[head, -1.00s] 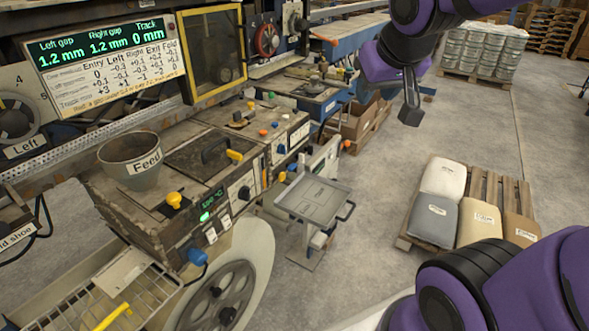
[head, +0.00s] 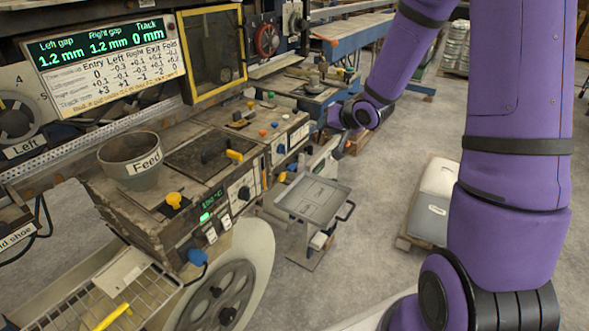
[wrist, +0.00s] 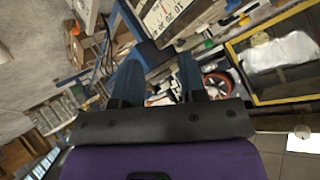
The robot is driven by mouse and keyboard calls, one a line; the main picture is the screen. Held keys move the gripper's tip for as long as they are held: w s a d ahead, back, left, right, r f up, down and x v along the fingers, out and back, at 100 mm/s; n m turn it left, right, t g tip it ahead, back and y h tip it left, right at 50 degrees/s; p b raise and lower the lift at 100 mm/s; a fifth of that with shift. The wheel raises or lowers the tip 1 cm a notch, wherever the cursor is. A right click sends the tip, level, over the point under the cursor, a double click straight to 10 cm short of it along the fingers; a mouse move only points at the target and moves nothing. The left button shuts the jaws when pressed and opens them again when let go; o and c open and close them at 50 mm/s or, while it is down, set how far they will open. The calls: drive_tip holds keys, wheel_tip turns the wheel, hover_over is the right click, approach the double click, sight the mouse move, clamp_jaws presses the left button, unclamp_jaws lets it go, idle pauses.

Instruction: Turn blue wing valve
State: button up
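A blue wing-shaped handle (head: 197,257) sticks out of the lower front corner of the feed machine (head: 150,222) in the head view. It looks like the wing valve, though it is small. My gripper (head: 334,134) is well to the right of it and higher in the picture, beyond the grey tray. In the wrist view my gripper's two fingers (wrist: 156,72) stand apart with nothing clearly held between them. I cannot pick out the blue handle in the wrist view.
A grey tray on a stand (head: 312,198) is between my gripper and the feed machine. A feed cup (head: 130,165) and a yellow knob (head: 174,200) top the machine. A wire rack (head: 75,303) is at lower left. Bags on a pallet (head: 432,205) lie right, with bare floor between.

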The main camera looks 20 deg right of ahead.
wheel_tip(320, 180, down, 9)
drive_tip(key=w+m+t+y, duration=0.1)
drive_tip(key=m+y, duration=0.1)
drive_tip(key=y, duration=0.2)
drive_tip(key=m+t+y, duration=0.3)
drive_tip(key=m+y, duration=0.1)
drive_tip(key=m, duration=0.1)
approach(295, 168)
drive_tip(key=x, duration=1)
drive_tip(key=shift+a, duration=0.1)
clamp_jaws()
